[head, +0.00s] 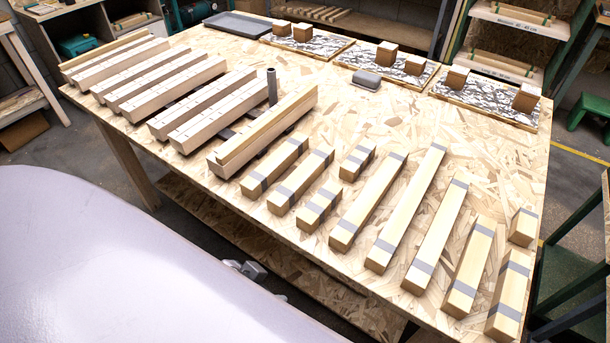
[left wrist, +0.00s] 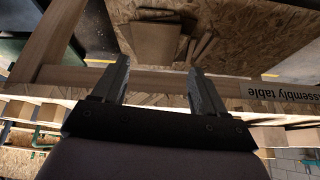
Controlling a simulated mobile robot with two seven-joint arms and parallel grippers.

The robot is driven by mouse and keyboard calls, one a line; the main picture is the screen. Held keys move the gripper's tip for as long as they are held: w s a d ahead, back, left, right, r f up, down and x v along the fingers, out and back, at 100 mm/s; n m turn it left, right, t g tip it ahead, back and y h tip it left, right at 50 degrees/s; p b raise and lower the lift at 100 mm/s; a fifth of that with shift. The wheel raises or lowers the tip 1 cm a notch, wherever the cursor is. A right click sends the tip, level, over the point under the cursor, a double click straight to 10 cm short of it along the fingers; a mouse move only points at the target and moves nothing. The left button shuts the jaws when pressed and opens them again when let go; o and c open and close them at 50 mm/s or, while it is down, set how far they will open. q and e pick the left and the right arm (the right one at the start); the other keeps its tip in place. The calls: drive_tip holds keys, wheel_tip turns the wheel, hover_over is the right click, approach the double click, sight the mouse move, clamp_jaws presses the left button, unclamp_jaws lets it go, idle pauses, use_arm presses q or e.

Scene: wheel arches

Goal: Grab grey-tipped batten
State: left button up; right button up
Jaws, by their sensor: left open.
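Several pale wooden battens with grey bands near their ends lie in a spread across the right half of the table in the head view. Long ones include a batten in the middle (head: 369,203), a longer one to its right (head: 406,212) and another beside that (head: 437,237). Short ones include a block (head: 357,161) near the middle. I cannot tell which one the task names. In the left wrist view my left gripper (left wrist: 157,72) is open and empty, its fingers near the lettered edge of the assembly table. My right gripper is not in view.
The chipboard assembly table (head: 480,150) fills the head view. Notched wooden blocks stand in rows at its left, with a dark upright cylinder (head: 272,86) among them. Patterned boards with small blocks and a grey tray (head: 238,24) line the far edge.

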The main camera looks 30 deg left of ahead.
use_arm(q)
wheel_tip(320, 180, up, 3)
drive_tip(key=w+a+y, duration=0.1)
drive_tip(key=w+a, duration=0.1)
drive_tip(key=a, duration=0.1)
drive_tip(key=n+t+h, duration=0.1)
drive_tip(key=t, duration=0.7)
approach(293, 182)
drive_tip(key=shift+w+d, duration=0.1)
drive_tip(key=shift+d, duration=0.2)
drive_tip(key=shift+w, duration=0.45)
drive_tip(key=shift+a+f+x, duration=0.15)
drive_tip(key=shift+x, duration=1.45)
drive_tip(key=shift+a+f+x, duration=0.15)
drive_tip(key=shift+x, duration=1.4)
drive_tip(key=shift+s, duration=0.1)
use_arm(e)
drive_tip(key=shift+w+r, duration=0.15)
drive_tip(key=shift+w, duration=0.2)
use_arm(q)
drive_tip(key=c, duration=1.2)
drive_tip(key=shift+r, duration=0.1)
